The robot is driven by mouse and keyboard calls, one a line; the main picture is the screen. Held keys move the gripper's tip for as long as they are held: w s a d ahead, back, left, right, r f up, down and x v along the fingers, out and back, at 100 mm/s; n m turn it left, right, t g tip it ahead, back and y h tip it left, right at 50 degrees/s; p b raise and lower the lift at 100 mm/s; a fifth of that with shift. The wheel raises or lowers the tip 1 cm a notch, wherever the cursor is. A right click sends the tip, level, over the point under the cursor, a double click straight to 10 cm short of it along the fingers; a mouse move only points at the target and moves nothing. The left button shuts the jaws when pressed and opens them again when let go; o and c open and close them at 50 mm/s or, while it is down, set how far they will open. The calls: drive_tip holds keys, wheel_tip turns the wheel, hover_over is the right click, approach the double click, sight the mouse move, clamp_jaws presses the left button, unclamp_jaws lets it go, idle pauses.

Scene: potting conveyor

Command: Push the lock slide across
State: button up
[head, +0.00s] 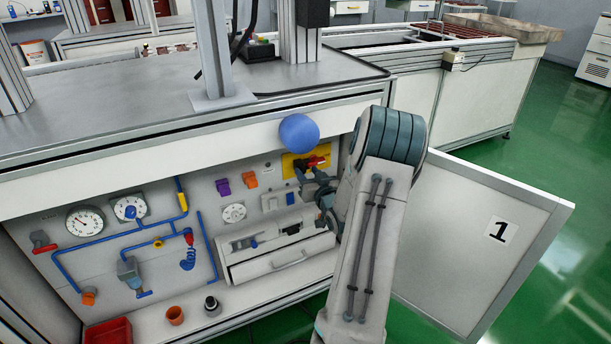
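A red handle (316,162) sits on a yellow plate (288,163) on the panel inside the open cabinet. I cannot tell for sure which part is the lock slide; a small slide may be hidden at the plate by my gripper. My gripper (304,186) is just below the yellow plate, close to the red handle. Its fingers are small and dark here, and I cannot tell whether they are open, shut or touching anything. My arm covers the panel's right side.
The cabinet door (470,230), marked 1, stands open at right. A blue ball-like shape (299,131) is above the plate. Gauges (84,221) and blue pipes (95,243) fill the panel's left. A white drawer (280,265) is below.

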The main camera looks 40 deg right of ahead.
drive_tip(key=shift+a, duration=0.15)
drive_tip(key=shift+s+a, duration=0.15)
drive_tip(key=shift+s, duration=0.15)
drive_tip(key=p+v, duration=0.3)
drive_tip(key=v, duration=1)
